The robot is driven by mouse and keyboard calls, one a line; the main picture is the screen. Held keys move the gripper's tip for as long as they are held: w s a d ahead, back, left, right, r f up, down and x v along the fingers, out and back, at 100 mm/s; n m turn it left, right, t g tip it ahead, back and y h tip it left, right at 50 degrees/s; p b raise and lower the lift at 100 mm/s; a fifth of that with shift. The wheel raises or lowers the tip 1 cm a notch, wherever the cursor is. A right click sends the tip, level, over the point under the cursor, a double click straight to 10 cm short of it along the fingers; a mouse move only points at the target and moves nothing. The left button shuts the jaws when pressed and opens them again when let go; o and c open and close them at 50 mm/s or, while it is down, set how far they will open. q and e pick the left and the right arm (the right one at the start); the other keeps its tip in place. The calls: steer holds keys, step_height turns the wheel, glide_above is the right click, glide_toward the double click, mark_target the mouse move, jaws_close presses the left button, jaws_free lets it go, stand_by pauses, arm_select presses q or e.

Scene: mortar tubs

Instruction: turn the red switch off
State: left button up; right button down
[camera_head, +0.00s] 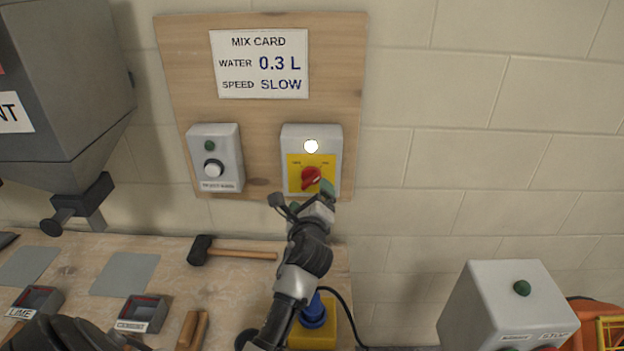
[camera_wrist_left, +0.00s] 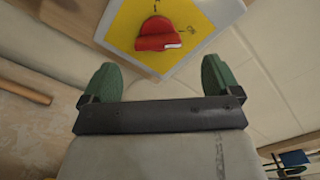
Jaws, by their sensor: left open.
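The red switch (camera_head: 311,176) is a rotary knob on a yellow plate (camera_head: 294,182). It sits on a grey-white box (camera_head: 331,143) on the wooden wall board, with a glowing white lamp (camera_head: 311,146) above it. The red switch fills the upper middle of the left wrist view (camera_wrist_left: 157,36), with a white mark at one end. My left gripper (camera_head: 311,199) is open just below and in front of the switch. In the left wrist view its green fingertips (camera_wrist_left: 158,80) are wide apart, empty and not touching the switch. My right gripper is not in view.
A second box (camera_head: 216,160) with a white button hangs left of the switch. A mix card (camera_head: 260,64) is above. A mallet (camera_head: 235,253), a yellow-and-blue device (camera_head: 314,318) and small trays (camera_head: 141,313) are on the bench. Another grey box (camera_head: 510,300) stands right. The wall right of the board is clear.

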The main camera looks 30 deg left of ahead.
mark_target(313, 183)
arm_select(q)
steer(key=x, duration=0.4)
steer(key=shift+w+f, duration=0.1)
steer(key=shift+p+x, duration=0.3)
steer(key=shift+x, duration=0.75)
steer(key=shift+w, duration=0.15)
steer(key=shift+f, duration=0.1)
steer(key=c, duration=0.9)
steer(key=shift+c, duration=0.2)
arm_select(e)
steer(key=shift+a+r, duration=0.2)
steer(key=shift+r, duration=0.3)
